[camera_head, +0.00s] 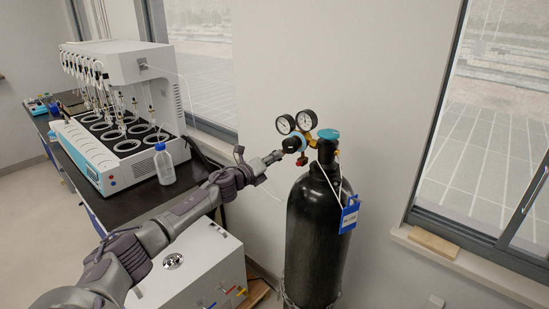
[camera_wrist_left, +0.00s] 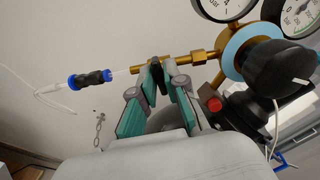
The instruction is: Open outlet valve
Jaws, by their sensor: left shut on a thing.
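The outlet valve shows in the left wrist view as a small black handle (camera_wrist_left: 155,73) on the brass outlet pipe (camera_wrist_left: 197,57) of the regulator. My left gripper (camera_wrist_left: 158,78) is shut on this handle, with teal pads on either side of it. In the head view my left gripper (camera_head: 274,157) reaches the left side of the regulator (camera_head: 292,144), which has two round gauges (camera_head: 296,122). The fingers hide the valve there. The regulator is mounted on a black gas cylinder (camera_head: 318,235) with a teal top knob (camera_head: 328,134). My right gripper is not in view.
A blue and black hose connector (camera_wrist_left: 90,79) with a white hose continues from the pipe. A blue tag (camera_head: 349,214) hangs on the cylinder. The white distiller (camera_head: 115,130) and a bottle (camera_head: 164,165) stand on the dark bench (camera_head: 130,205). The wall is close behind the cylinder.

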